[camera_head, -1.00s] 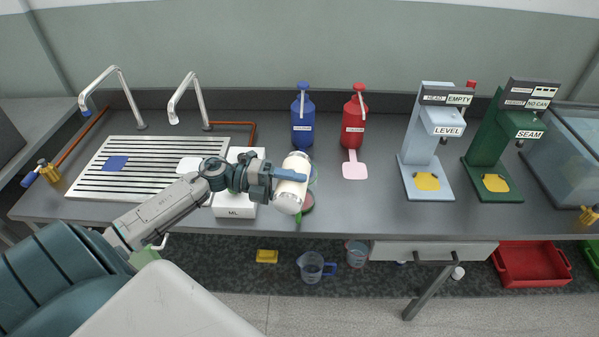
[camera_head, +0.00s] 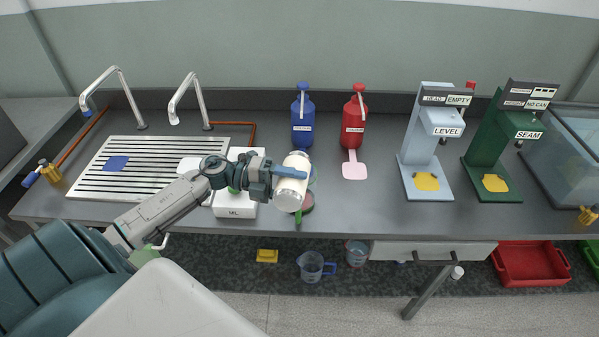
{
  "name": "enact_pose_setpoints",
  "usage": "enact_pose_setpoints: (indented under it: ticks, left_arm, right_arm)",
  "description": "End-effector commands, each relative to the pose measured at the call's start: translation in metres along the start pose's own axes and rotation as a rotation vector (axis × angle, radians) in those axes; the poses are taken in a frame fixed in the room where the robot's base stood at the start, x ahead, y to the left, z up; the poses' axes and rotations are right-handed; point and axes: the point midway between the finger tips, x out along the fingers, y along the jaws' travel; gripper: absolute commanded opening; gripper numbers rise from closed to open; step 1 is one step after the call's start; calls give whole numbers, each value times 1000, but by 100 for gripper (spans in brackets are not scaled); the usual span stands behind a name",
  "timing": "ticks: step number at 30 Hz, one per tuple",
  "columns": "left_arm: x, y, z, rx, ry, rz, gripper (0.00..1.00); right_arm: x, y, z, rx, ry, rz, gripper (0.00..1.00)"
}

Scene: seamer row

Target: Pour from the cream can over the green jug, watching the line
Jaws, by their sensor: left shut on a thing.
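The cream can (camera_head: 288,194) is held above the front part of the bench, left of centre. My left gripper (camera_head: 290,174) is shut on it, with a blue finger across its upper side. The can leans, its upper end towards the back and a little right. A pale greenish, see-through edge (camera_head: 314,174) shows just right of the can; it may be the green jug, but the can and gripper hide most of it. I cannot see its line or any stream. My right gripper is not in view.
A white box marked ML (camera_head: 235,211) stands left of the can. A red round thing with a green handle (camera_head: 308,204) lies partly under it. Blue (camera_head: 303,122) and red (camera_head: 353,125) pump bottles stand behind. The LEVEL machine (camera_head: 424,150) and SEAM machine (camera_head: 500,150) stand right.

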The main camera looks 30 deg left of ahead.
Motion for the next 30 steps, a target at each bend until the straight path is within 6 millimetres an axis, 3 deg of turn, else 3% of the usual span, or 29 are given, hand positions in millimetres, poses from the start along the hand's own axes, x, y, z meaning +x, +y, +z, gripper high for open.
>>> enact_pose_setpoints:
  ticks: [30]
  left_arm:
    - [0, -7, 3, -72, 5, -1, 34]
  right_arm:
    - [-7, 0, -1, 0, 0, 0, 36]
